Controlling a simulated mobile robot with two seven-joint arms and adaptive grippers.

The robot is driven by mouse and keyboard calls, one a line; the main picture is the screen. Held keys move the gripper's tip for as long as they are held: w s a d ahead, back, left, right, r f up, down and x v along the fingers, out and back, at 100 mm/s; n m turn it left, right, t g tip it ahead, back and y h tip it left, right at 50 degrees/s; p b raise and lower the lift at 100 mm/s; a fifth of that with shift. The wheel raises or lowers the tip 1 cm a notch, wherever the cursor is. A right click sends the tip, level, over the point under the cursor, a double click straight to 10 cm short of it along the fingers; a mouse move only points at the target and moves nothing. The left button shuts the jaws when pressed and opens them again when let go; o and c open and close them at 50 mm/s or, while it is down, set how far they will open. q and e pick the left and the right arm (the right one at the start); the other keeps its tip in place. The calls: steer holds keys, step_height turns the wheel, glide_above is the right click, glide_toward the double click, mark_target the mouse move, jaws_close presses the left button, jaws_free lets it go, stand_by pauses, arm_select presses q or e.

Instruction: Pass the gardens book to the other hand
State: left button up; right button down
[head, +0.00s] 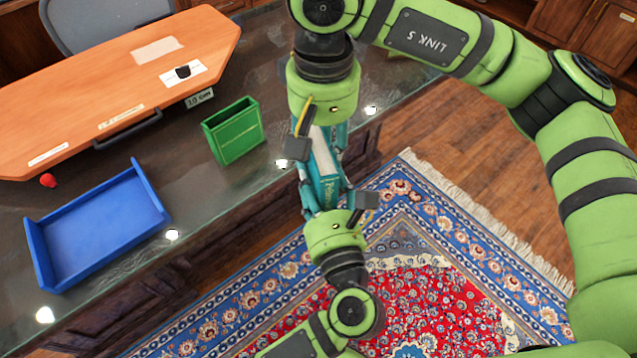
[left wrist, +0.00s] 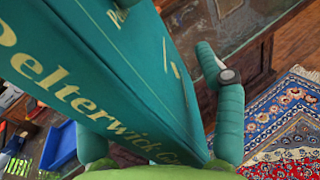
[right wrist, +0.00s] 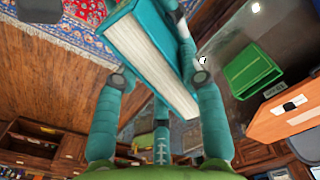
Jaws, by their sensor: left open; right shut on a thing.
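The gardens book (head: 325,168) is teal with pale pages and hangs in the air between my two grippers, beyond the desk edge. My right gripper (head: 318,138) is above it and shut on its upper end. The book also shows between the fingers in the right wrist view (right wrist: 148,48). My left gripper (head: 327,196) is open at the book's lower end, facing up. In the left wrist view the teal cover (left wrist: 110,75), lettered "Pelterwick", fills much of the picture.
On the dark desk top (head: 190,185) stand a blue tray (head: 105,228), a green holder (head: 233,130) and a raised orange-brown board (head: 75,95) with labels. A small red thing (head: 48,180) lies nearby. A patterned rug (head: 430,230) covers the floor below.

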arm_select(q)
steer(key=shift+d, duration=0.1)
jaws_close()
arm_select(e)
steer(key=shift+a, duration=0.1)
steer(key=c, duration=0.7)
jaws_free()
